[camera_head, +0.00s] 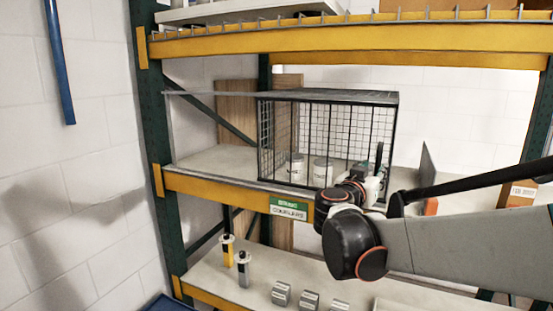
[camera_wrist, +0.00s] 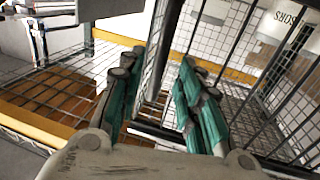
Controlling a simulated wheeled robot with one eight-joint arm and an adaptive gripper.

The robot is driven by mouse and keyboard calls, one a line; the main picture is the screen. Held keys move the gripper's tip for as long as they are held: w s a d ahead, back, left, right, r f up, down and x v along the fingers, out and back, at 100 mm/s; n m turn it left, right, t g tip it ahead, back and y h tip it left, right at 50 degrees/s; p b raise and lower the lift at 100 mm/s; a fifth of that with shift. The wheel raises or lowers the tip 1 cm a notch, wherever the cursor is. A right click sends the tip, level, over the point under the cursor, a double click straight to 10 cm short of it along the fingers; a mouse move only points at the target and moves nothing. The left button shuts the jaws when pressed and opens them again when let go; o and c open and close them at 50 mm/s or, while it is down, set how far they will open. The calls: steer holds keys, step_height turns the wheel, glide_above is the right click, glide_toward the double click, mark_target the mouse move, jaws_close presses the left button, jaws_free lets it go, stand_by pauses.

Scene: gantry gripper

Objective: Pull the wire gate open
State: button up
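The wire cage (camera_head: 328,98) stands on the middle shelf, with dark vertical bars across its front. Its front gate (camera_head: 310,135) looks in line with the cage front, though its right part is partly hidden by my arm. My gripper (camera_head: 378,165) is at the right part of the cage front, and its fingers are hard to make out there. In the wrist view my gripper (camera_wrist: 160,65) has its two green-sided fingers apart, with a dark upright bar (camera_wrist: 157,60) showing between them. I cannot tell whether either finger touches it.
White containers (camera_head: 321,172) stand inside the cage. A green sign (camera_head: 288,208) is on the yellow shelf beam (camera_head: 215,190). Yellow and grey bottles (camera_head: 228,250) and grey blocks (camera_head: 281,293) stand on the lower shelf. The middle shelf is clear left of the cage.

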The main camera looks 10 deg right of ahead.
mark_target(377, 168)
steer(key=shift+p+x, duration=0.35)
steer(key=shift+x, duration=2)
jaws_close()
